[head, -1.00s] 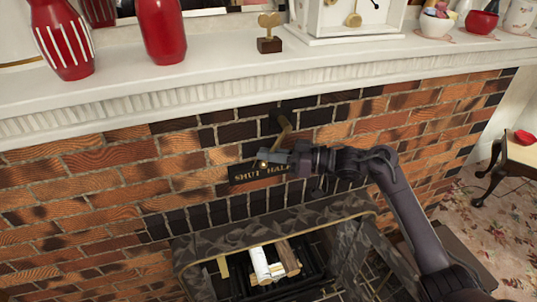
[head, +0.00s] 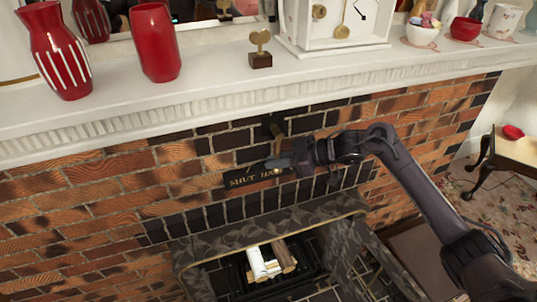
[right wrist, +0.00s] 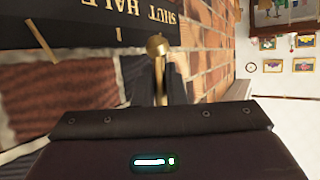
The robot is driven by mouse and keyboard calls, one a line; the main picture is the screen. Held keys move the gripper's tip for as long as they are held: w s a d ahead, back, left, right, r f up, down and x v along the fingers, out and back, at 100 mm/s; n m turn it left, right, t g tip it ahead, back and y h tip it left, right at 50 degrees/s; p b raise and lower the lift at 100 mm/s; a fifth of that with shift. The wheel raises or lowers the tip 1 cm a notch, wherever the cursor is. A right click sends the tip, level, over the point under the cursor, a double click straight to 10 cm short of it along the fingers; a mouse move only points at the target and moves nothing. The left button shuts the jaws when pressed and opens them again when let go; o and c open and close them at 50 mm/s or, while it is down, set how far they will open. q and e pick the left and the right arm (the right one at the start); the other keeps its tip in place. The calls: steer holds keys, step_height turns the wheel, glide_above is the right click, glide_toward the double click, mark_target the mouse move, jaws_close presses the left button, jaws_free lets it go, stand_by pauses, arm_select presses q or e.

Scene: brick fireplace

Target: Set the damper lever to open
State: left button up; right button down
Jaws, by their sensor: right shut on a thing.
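The damper lever (head: 278,129) is a brass rod hanging from a dark mount on the brickwork under the mantel. My right gripper (head: 281,162) is shut on its lower part, in front of the dark label plate (head: 240,181). The plate reads SHUT and the start of HALF in the head view; the arm hides its right part. In the right wrist view the lever's round brass knob (right wrist: 157,45) stands close to the plate (right wrist: 60,25), whose lettering appears upside down. My left gripper is not in view.
The white mantel shelf (head: 200,103) juts out above the arm. It carries red vases (head: 155,45), a small brass ornament (head: 260,50), a white clock (head: 333,25) and bowls. Below are the firebox with logs (head: 268,262) and its stone surround (head: 225,236).

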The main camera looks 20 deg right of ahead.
steer(key=shift+d+r+n+g+h+p, duration=0.2)
steer(key=shift+d+r+n+h+p, duration=0.25)
steer(key=shift+d+h+p, duration=0.8)
steer(key=shift+d+r+n+g+h+p, duration=0.2)
steer(key=shift+d+n+h+p, duration=0.5)
steer(key=shift+h+p, duration=0.95)
steer(key=shift+w, duration=0.1)
